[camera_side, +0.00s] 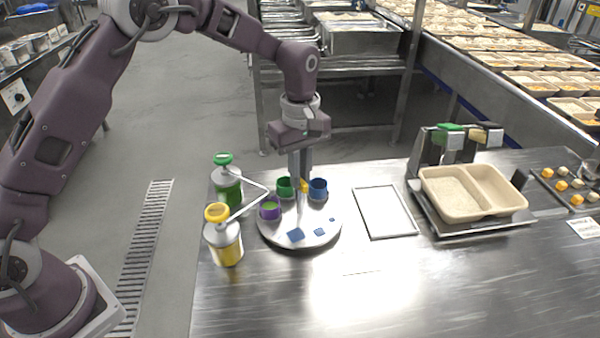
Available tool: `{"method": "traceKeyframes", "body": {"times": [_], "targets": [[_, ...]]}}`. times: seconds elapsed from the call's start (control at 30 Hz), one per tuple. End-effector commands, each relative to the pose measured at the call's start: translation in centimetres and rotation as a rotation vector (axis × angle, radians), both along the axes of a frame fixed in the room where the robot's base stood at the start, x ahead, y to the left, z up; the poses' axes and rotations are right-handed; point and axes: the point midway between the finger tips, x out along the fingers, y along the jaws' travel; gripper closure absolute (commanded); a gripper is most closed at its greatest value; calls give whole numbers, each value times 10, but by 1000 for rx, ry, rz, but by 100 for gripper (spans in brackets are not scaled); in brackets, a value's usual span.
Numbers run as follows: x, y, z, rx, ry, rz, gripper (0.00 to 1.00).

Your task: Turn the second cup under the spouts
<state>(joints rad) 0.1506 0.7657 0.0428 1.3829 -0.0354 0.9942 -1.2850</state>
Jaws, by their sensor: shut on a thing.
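A round grey turntable (310,236) stands on the steel table. It carries a purple cup (270,213) at its left, a green cup (284,190) at the back left and a blue cup (318,192) at the back right. Something green shows inside the purple cup. My gripper (303,182) points down over the turntable, between the green and blue cups, shut on a small yellow knob (304,187) near the middle. The fingers partly hide the knob. A green-topped dispenser (228,188) and a yellow-topped dispenser (224,243) stand left, their spouts reaching towards the purple cup.
A flat pale tray (385,212) lies to the right. The front of the table is clear.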

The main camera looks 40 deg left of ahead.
Motion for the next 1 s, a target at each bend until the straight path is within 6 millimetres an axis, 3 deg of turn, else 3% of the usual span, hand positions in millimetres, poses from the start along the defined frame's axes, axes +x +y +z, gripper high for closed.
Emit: {"method": "traceKeyframes", "body": {"times": [1.0], "targets": [[0, -1, 1, -1, -3, 491, 100]]}}
